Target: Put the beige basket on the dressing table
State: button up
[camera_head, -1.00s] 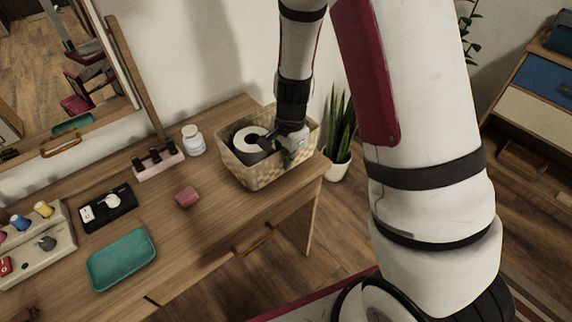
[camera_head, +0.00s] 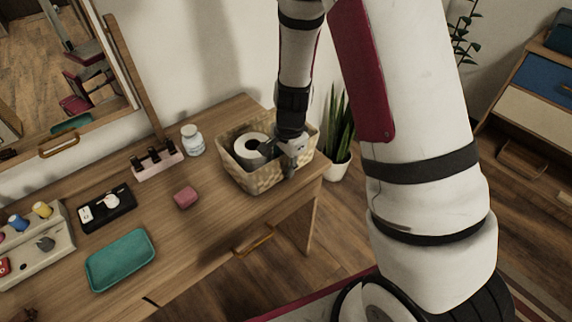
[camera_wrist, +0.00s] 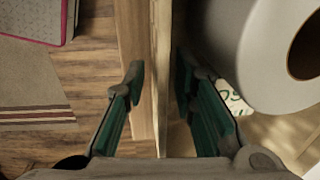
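The beige woven basket (camera_head: 241,178) stands upright at the right end of the wooden dressing table (camera_head: 215,215), close to its front edge. A white paper roll (camera_head: 247,147) is inside it. In the wrist view, the basket wall (camera_wrist: 160,60) runs between my two spread fingers (camera_wrist: 160,80), one outside and one inside. A gap shows at the left finger; the right finger is close to the wall. My wrist hides part of the basket's back right side.
A white jar (camera_head: 192,140), pink block (camera_head: 185,197), teal tray (camera_head: 120,259) and small rack (camera_head: 157,162) are on the table left of the basket. A mirror (camera_head: 60,75) stands behind. A potted plant (camera_head: 338,140) is on the floor beyond the table's right end.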

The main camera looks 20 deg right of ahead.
jog(key=s+a+r+n+p, duration=0.1)
jog(key=s+r+n, duration=0.15)
jog(key=r, duration=0.75)
jog(key=s+r+n+p, duration=0.1)
jog(key=s+r, duration=0.2)
jog(key=r, duration=0.7)
jog(key=s+r+n+t, duration=0.1)
jog(key=s+r+n, duration=0.4)
jog(key=s, duration=0.5)
jog(key=s+r+n+t, duration=0.1)
jog(key=s+r+n, duration=0.5)
jog(key=s, duration=0.4)
jog(key=shift+d+t, duration=0.3)
jog(key=shift+t, duration=0.1)
jog(key=shift+r+p, duration=0.95)
jog(key=shift+r, duration=0.3)
